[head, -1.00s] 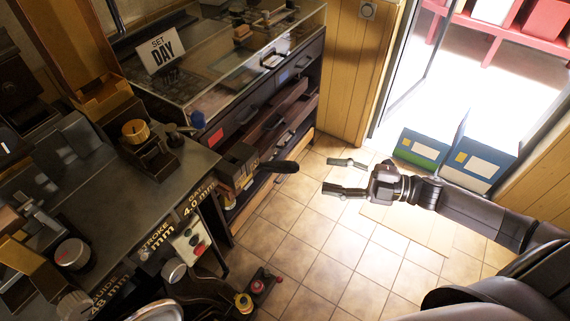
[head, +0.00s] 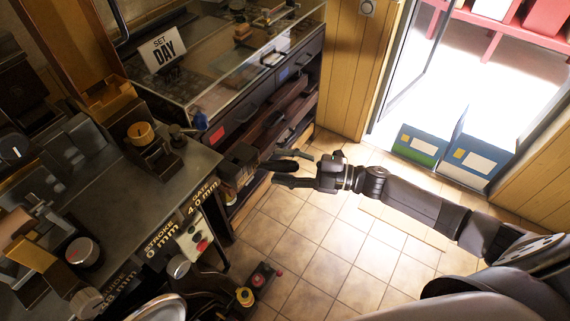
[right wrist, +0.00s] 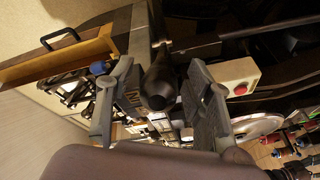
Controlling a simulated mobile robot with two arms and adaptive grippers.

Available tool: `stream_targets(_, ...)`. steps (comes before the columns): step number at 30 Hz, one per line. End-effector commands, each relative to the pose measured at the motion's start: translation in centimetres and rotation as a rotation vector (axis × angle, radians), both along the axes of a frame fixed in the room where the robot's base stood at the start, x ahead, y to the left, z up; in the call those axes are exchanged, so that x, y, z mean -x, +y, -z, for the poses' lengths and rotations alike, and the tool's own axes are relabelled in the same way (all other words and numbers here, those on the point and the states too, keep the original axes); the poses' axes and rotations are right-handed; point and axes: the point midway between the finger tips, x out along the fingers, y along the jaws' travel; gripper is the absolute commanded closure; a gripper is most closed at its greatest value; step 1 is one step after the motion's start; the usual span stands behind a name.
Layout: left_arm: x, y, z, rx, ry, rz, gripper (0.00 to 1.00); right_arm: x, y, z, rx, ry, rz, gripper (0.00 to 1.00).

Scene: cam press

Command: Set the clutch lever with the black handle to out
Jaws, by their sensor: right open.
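The clutch lever's black handle (head: 281,166) sticks out to the right from a dark block (head: 238,160) at the press table's right edge. My right gripper (head: 284,168) is open, with one finger on each side of the handle. In the right wrist view the rounded black handle end (right wrist: 160,86) sits between the two spread fingers of my right gripper (right wrist: 158,105). Gaps show on both sides of it, so it is not gripped. The fingers and handle partly hide the lever's base. My left gripper is not in view.
A control box with a red button (head: 196,240) hangs on the press front, below the table edge. A cabinet with open drawers (head: 280,120) stands behind the lever. Blue and green boxes (head: 450,150) stand by the doorway.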

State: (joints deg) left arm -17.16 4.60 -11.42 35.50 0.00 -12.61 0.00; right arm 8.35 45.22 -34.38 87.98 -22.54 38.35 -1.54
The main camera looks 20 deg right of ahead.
Motion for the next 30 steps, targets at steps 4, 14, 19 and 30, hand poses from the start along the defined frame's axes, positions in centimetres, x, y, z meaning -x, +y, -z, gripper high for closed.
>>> stream_targets(4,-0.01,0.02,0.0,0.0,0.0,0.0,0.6,0.02,-0.03,0.0,0.0,0.0,0.0,0.61)
stream_targets(14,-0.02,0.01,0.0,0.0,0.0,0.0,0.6,0.02,-0.03,0.0,0.0,0.0,0.0,0.83)
stream_targets(19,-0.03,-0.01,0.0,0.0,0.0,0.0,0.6,0.03,-0.04,0.0,0.0,0.0,0.0,0.94)
stream_targets(30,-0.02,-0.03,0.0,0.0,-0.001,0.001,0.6,0.02,-0.04,-0.01,0.0,0.0,0.0,1.0)
